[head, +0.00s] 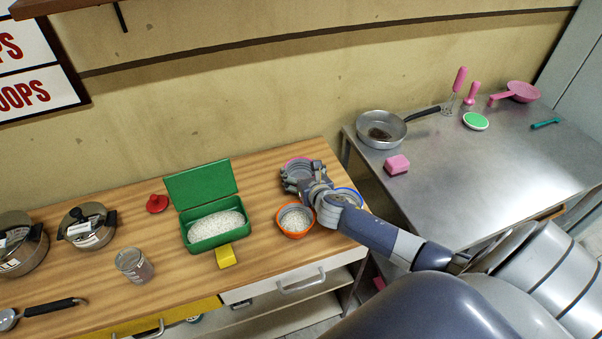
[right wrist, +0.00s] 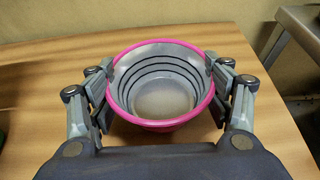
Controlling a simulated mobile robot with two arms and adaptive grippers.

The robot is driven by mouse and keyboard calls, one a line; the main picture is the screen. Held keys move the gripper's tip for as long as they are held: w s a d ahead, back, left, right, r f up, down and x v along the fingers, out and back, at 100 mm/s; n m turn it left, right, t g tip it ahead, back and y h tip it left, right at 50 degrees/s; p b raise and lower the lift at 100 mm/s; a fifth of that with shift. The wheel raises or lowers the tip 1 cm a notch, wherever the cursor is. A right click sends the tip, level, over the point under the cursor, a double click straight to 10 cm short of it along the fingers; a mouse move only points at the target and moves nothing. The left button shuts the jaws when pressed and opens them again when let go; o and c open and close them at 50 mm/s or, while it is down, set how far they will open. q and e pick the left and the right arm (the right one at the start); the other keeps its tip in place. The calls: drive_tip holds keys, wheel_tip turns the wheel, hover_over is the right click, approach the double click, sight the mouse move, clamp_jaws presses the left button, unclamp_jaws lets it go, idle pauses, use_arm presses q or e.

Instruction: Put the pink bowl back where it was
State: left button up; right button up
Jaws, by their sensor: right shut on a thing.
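The pink-rimmed bowl (right wrist: 163,85), grey inside with dark rings, looks empty and upright in the right wrist view. In the head view only part of its pink rim (head: 297,160) shows at the back right of the wooden counter (head: 110,195). My right gripper (head: 303,176) is shut on the bowl, with a finger on either side in the right wrist view (right wrist: 163,97). The bowl is at or just above the wood; I cannot tell whether it touches. My left gripper is not in view.
An orange bowl of rice (head: 294,232) and a partly hidden blue-rimmed bowl (head: 349,192) stand close to my right arm. A green rice box (head: 190,241) is to the left. A steel table (head: 460,180) with a pan (head: 381,122) stands right, beyond a gap.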

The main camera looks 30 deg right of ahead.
drive_tip(key=shift+f, duration=0.1)
drive_tip(key=o, duration=1.2)
drive_tip(key=shift+c, duration=0.2)
drive_tip(key=v, duration=1.2)
